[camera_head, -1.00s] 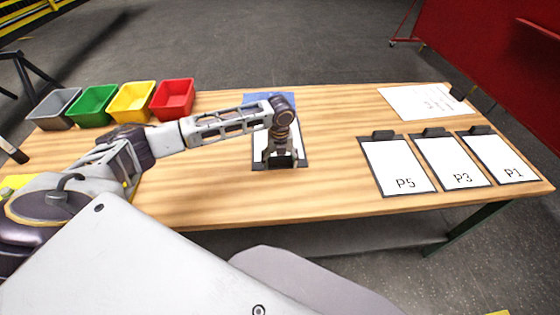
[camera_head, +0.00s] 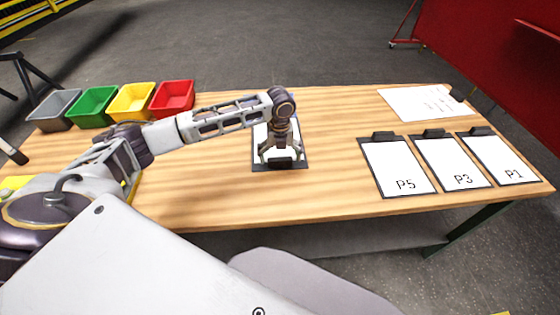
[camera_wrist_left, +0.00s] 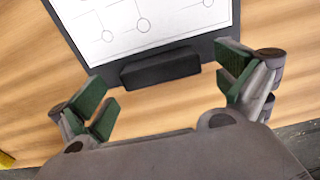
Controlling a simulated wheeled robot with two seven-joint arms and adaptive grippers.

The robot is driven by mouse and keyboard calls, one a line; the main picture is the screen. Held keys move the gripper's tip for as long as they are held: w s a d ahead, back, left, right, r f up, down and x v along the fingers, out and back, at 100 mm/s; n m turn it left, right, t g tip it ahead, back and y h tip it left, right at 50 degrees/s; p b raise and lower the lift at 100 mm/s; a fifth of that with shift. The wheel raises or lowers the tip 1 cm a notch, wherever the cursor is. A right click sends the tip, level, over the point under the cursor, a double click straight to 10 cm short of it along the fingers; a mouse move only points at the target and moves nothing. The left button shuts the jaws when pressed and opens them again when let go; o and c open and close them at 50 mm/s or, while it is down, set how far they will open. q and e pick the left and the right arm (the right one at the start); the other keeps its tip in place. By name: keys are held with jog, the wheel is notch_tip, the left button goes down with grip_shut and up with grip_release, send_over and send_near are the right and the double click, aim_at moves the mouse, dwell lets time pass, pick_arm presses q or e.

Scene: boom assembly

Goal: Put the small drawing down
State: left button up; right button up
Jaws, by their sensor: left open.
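The small drawing is a white sheet on a dark clipboard (camera_head: 261,134), lying on the middle of the table in the head view. In the left wrist view the sheet (camera_wrist_left: 155,25) shows lines and small circles. Its black clip (camera_wrist_left: 160,70) is at the near edge of the board. My left gripper (camera_head: 281,158) is over this near end and covers part of the board. In the left wrist view my left gripper (camera_wrist_left: 168,88) is open, with one finger on each side of the clip and gaps between. My right gripper is out of view.
Clipboards marked P5 (camera_head: 399,166), P3 (camera_head: 451,163) and P1 (camera_head: 502,158) lie at the right. A larger white sheet (camera_head: 418,102) lies behind them. Grey, green, yellow and red bins (camera_head: 172,97) stand at the back left. Bare wood surrounds the middle clipboard.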

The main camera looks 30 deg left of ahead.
pick_arm(q)
notch_tip(320, 180, up, 9)
dwell(0.5)
